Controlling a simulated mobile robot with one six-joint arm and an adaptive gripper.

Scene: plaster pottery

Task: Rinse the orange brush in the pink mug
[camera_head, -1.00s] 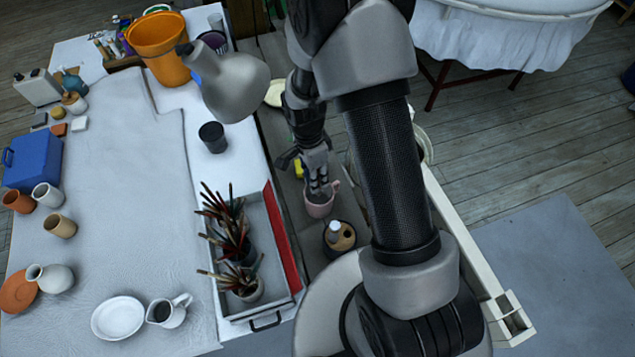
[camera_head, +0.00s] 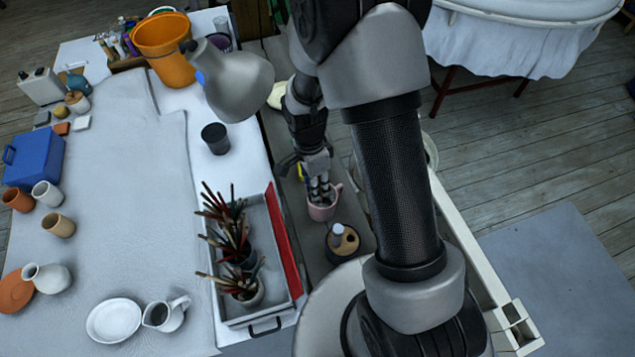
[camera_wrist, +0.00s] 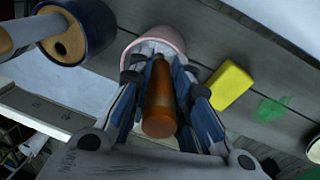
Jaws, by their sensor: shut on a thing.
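The pink mug (camera_head: 322,208) stands on the grey surface between the worktable and my arm. My gripper (camera_head: 319,188) is right above it, its fingers pointing down at the mug's mouth. In the wrist view my gripper (camera_wrist: 163,85) is shut on an orange cylindrical handle, the orange brush (camera_wrist: 160,100), which points toward the mug. The mug's pink rim (camera_wrist: 152,40) shows behind the fingertips. The brush's bristle end is hidden, so I cannot tell how deep it sits.
A round dark holder with a tan top and bottle (camera_head: 342,240) stands close in front of the mug. A yellow sponge (camera_wrist: 231,85) lies beside the mug. A tray of brush pots (camera_head: 255,316) is to the left. A grey lamp (camera_head: 238,85) hangs near my arm.

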